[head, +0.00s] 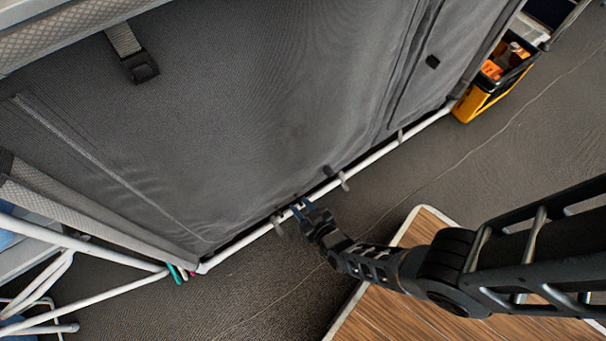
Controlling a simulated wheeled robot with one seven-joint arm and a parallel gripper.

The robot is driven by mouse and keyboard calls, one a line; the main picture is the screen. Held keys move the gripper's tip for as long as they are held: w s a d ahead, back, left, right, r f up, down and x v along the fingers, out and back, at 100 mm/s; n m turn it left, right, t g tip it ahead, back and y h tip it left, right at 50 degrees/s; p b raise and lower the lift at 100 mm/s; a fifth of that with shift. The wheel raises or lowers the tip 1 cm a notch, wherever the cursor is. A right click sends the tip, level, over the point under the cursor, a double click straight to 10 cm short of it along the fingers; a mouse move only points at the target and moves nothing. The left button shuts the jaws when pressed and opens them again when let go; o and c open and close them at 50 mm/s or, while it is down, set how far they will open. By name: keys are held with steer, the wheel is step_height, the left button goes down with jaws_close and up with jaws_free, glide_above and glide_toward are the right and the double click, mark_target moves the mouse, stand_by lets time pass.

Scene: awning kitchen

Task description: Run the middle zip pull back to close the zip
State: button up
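A grey fabric kitchen unit (230,110) fills the upper left in the head view, with a white tube frame (375,155) along its lower edge. Small grey tabs hang at this edge: one (278,228) just left of my gripper, one (343,181) to its right and one (400,136) further right. I cannot tell which of them, if any, is the middle zip pull.
A wood-topped table (425,225) with a pale rim lies below my arm. A yellow and black crate (480,97) stands at the upper right. White tube legs (95,243) stand at the lower left. A black buckle (140,67) hangs at the upper left. Dark floor lies between.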

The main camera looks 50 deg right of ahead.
steer(key=shift+s, duration=0.1)
steer(key=p+v, duration=0.3)
steer(key=v, duration=0.4)
steer(key=shift+s+r+p, duration=0.15)
steer(key=shift+s+p, duration=0.15)
steer(key=shift+p, duration=0.1)
steer(key=shift+s, duration=0.1)
